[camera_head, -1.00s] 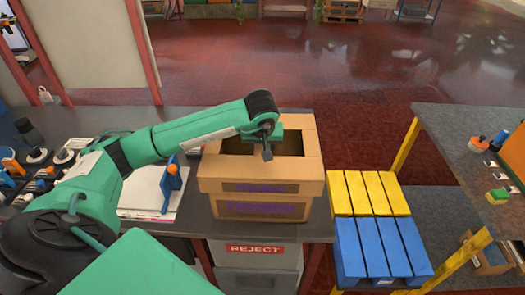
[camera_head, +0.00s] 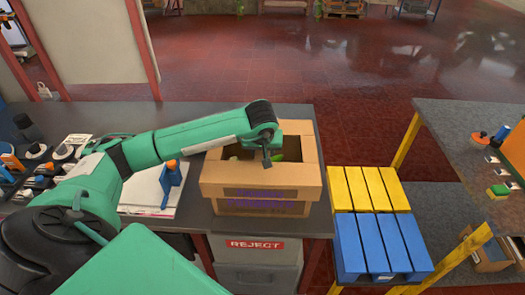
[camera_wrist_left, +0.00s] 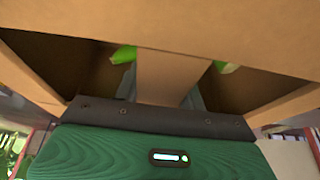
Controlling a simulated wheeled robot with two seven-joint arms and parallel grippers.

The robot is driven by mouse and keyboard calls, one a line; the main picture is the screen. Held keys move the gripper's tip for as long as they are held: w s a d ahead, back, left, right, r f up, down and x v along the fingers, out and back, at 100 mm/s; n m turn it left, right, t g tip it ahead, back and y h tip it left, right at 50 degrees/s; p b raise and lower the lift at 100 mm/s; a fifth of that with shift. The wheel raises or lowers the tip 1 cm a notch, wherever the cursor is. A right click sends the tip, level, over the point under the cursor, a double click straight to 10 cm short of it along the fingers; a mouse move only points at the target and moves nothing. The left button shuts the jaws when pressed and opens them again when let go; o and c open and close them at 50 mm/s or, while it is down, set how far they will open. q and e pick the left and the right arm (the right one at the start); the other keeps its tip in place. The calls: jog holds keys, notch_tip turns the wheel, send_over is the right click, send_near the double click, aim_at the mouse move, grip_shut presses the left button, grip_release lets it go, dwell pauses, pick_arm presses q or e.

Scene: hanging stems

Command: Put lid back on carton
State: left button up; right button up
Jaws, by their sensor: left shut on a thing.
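The brown cardboard lid (camera_head: 262,192), an open-topped frame with purple print on its front, is at the top of the carton (camera_head: 262,208) on the grey bench. The lid's lower front edge overlaps the carton; I cannot tell whether it is fully seated. My left gripper (camera_head: 266,160) reaches down into the lid's opening from the left. In the left wrist view my left gripper (camera_wrist_left: 163,88) is shut on the lid's middle cardboard strip (camera_wrist_left: 165,75). Green contents (camera_head: 278,157) show through the openings. My right gripper is not in view.
A white board with a blue-and-orange tool (camera_head: 171,180) lies left of the carton. A grey REJECT bin (camera_head: 256,262) stands below the bench front. Yellow (camera_head: 368,190) and blue (camera_head: 380,245) slatted pallets are at the right.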

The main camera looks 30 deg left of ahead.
pick_arm(q)
jog(key=o, duration=1.3)
jog(key=shift+r, duration=0.1)
jog(key=shift+r+p, duration=0.5)
jog(key=shift+p, duration=0.25)
jog(key=b+v, duration=0.3)
jog(key=v, duration=0.7)
jog(key=shift+s+r+b, duration=0.1)
jog(key=shift+r+b, duration=0.15)
jog(key=shift+b, duration=0.15)
jog(key=shift+v, duration=0.8)
